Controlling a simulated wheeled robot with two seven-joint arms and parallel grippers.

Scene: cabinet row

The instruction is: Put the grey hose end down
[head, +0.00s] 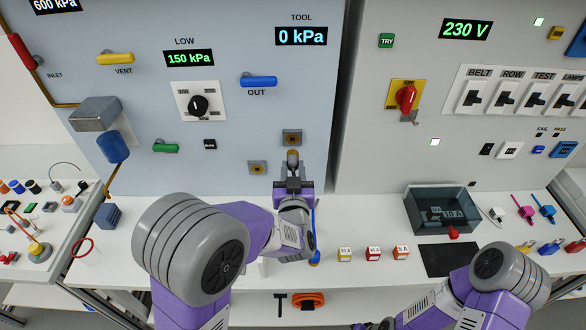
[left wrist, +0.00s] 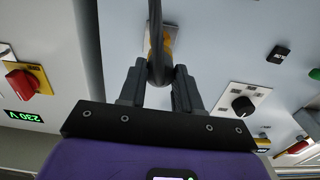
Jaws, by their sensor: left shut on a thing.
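My left gripper (head: 292,166) is in front of the pale blue panel, at the brass fitting (head: 292,138) under the OUT handle. It is shut on the grey hose end (head: 292,156), which shows as a small brass and grey tip between the fingers. In the left wrist view the fingers (left wrist: 160,88) close around the hose end (left wrist: 158,70), and a dark grey hose (left wrist: 154,20) runs up from it. The tip lines up with the fitting; I cannot tell whether they touch. The rest of the hose is hidden in the head view. My right gripper is out of view.
A second brass fitting (head: 258,168) sits lower left. The blue OUT handle (head: 258,81) is above.

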